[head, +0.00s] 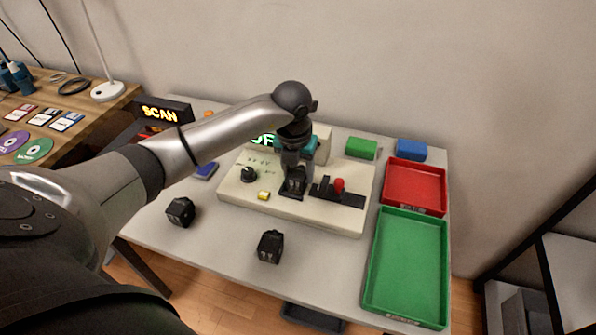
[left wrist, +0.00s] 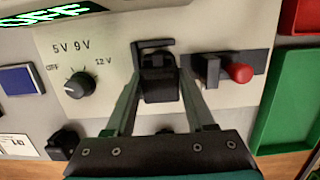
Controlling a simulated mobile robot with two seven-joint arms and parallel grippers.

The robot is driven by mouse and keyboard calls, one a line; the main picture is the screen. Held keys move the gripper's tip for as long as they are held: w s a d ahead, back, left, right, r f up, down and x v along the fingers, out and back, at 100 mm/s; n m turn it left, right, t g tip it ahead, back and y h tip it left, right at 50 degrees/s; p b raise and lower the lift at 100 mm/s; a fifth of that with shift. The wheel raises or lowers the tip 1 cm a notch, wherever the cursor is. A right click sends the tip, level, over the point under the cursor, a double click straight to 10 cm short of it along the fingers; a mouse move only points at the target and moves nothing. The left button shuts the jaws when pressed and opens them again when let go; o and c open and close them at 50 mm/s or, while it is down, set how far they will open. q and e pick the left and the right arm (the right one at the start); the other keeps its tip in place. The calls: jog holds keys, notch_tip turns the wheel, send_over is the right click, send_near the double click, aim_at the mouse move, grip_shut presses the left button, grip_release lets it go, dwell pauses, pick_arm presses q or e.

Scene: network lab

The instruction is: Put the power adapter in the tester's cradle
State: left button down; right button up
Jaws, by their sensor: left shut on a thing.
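My left gripper (head: 294,178) is over the middle of the cream tester (head: 318,213), pointing down. It is shut on a black power adapter (head: 293,186), which also shows between the two fingers in the left wrist view (left wrist: 159,85). The adapter is at the dark cradle (left wrist: 152,44), whose bracket edge shows just beyond it. I cannot tell whether the adapter rests fully in the cradle or is just above it. Beside it is a dark slide clamp with a red knob (head: 339,184). My right gripper is not in view.
Two more black adapters (head: 180,211) (head: 270,246) stand on the table in front. The tester has a selector dial (left wrist: 80,85), a yellow button (head: 264,195) and a green-lit display (head: 264,140). Red (head: 414,187) and green (head: 406,266) trays lie at the right.

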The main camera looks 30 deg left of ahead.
aim_at(296, 177)
pick_arm(q)
jog(key=c, duration=0.7)
grip_release()
jog(key=shift+f, duration=0.2)
jog(key=o, duration=0.4)
jog(key=shift+o, duration=0.2)
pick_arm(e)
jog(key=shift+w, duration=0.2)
pick_arm(q)
jog(key=shift+r, duration=0.1)
jog(key=shift+r, duration=0.15)
notch_tip(296, 177, up, 12)
jog(key=s+p, duration=0.2)
jog(key=shift+d, duration=0.2)
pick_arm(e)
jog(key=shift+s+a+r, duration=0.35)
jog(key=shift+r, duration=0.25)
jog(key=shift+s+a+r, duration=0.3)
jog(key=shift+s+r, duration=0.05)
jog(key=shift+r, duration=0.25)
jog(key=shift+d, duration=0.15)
